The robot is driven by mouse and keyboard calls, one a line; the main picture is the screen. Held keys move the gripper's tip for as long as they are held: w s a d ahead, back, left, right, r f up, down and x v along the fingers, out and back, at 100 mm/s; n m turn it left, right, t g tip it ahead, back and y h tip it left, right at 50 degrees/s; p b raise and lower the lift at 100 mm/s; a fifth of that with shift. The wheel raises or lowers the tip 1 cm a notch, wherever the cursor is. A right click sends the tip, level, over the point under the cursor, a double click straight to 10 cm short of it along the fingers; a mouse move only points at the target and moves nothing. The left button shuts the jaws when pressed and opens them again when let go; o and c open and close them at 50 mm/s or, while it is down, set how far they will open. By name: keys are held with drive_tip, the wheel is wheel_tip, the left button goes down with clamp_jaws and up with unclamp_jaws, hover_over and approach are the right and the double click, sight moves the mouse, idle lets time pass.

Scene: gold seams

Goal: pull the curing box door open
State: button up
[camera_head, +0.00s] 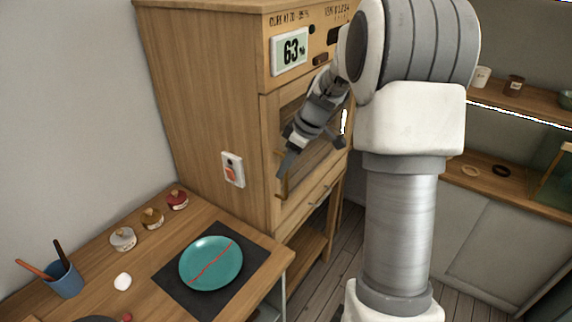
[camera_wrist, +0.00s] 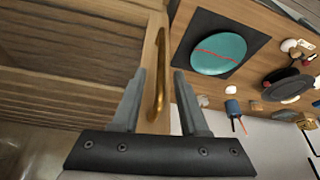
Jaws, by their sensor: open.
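The curing box (camera_head: 200,110) is a tall wooden cabinet with a display reading 63. Its door (camera_head: 308,150) has a wooden frame around a window and appears closed; my arm hides part of it. A vertical brass handle (camera_head: 281,178) sits at the door's left side. In the wrist view the brass handle (camera_wrist: 160,75) runs between the lines of my two fingers, near their tips. My gripper (camera_head: 284,160) is open in front of the door by the handle. The fingers (camera_wrist: 160,75) show apart on either side of the handle, and I cannot tell whether either touches it.
A wooden table (camera_head: 150,255) stands at front left, with a teal plate (camera_head: 211,262) with a red seam on a dark mat (camera_head: 172,282), several small jars and a blue cup (camera_head: 64,280). A red switch (camera_head: 232,170) is on the cabinet's side. Shelves stand at right.

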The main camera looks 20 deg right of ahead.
drive_tip(key=shift+f, duration=0.1)
clamp_jaws()
idle(1.4)
